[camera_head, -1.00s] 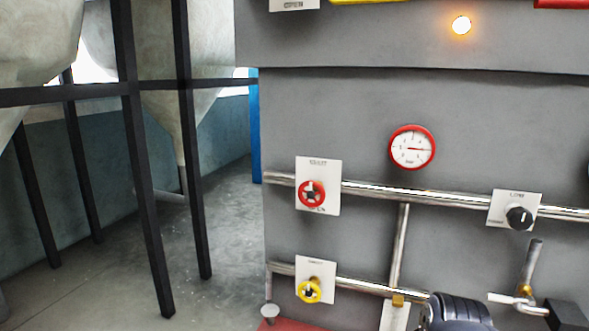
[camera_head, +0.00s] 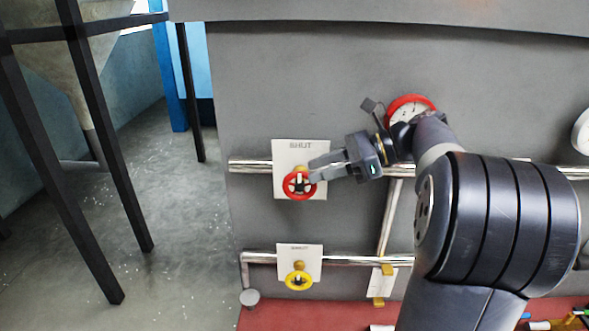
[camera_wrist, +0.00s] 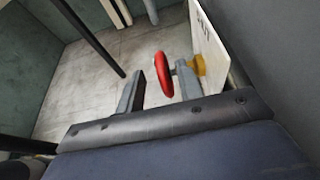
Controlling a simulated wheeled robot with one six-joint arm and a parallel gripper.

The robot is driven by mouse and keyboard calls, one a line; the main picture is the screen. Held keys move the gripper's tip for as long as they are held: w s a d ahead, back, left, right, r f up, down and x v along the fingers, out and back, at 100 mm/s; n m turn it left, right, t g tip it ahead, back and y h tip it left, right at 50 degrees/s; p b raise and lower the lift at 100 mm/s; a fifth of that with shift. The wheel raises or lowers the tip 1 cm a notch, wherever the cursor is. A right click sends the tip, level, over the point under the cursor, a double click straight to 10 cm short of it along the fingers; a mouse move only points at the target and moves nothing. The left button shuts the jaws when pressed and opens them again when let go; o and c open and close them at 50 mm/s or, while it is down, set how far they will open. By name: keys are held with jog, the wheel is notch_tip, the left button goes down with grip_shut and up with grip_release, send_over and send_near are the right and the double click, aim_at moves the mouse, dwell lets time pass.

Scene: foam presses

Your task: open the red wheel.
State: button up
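The red wheel (camera_head: 290,191) sits on a yellow stem in front of a white plate marked SHUT (camera_head: 292,160), on the upper pipe. My gripper (camera_head: 316,170) reaches in from the right, its fingertips at the wheel's right side. In the wrist view the fingers are apart, and the red wheel (camera_wrist: 162,76) shows edge-on between them. A gap shows between the left finger and the wheel. The right finger overlaps the stem area, and I cannot tell whether it touches.
A yellow wheel (camera_head: 298,283) with its own plate is on the lower pipe (camera_head: 360,260). A grey press wall stands close behind. Black frame legs (camera_head: 112,155) stand left, with open floor between.

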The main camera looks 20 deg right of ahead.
aim_at(299, 171)
jog(key=x, duration=0.5)
jog(key=shift+p, duration=0.35)
grip_shut()
